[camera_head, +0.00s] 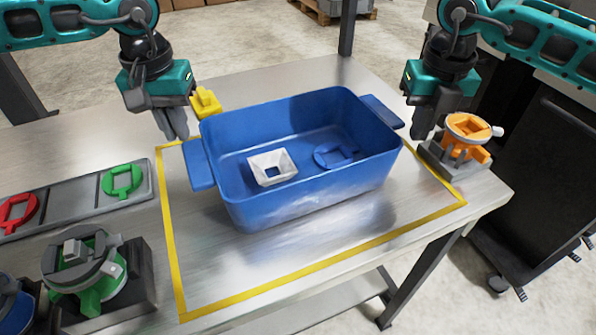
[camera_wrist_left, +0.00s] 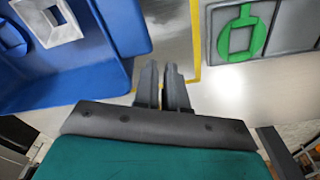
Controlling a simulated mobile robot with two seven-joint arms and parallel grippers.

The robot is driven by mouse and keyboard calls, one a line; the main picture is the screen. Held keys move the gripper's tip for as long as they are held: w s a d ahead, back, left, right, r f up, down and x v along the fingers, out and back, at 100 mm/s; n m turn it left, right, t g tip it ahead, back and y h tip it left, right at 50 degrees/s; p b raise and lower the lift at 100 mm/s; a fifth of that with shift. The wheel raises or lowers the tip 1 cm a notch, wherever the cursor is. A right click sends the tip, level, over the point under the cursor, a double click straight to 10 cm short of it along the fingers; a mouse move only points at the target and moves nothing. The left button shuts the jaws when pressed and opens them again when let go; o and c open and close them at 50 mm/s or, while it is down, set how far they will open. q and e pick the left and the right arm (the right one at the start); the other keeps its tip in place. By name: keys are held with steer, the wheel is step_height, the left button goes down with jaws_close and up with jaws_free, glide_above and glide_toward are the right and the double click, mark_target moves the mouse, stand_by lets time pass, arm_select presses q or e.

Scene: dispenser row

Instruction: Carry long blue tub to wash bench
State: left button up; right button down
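The long blue tub (camera_head: 300,195) stands upright on the metal table, inside a yellow outline, with a handle at each end. It holds a white square funnel-like piece (camera_head: 272,168) and a blue ring-shaped piece (camera_head: 336,155). My left gripper (camera_head: 174,128) is beside the tub's left handle (camera_head: 199,165), apart from it; its fingers are close together and empty. In the left wrist view the tub (camera_wrist_left: 60,95) is left of my left gripper (camera_wrist_left: 162,85). My right gripper (camera_head: 422,125) is beside the right handle (camera_head: 382,111); its finger gap is hidden.
A yellow piece (camera_head: 206,103) is behind the left handle. An orange dispenser (camera_head: 467,135) stands close to my right gripper. A green dispenser (camera_head: 90,275) and a strip with red and green markers (camera_head: 75,200) are at left. A dark cabinet (camera_head: 545,150) is at right.

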arm_select(q)
steer(key=shift+o, duration=1.2)
steer(key=shift+a, duration=0.15)
arm_select(e)
steer(key=shift+d, duration=0.15)
steer(key=c, duration=1.4)
jaws_free()
arm_select(q)
step_height(320, 180, up, 12)
steer(key=shift+s, duration=0.4)
arm_select(e)
step_height(320, 180, up, 12)
steer(key=shift+s, duration=0.4)
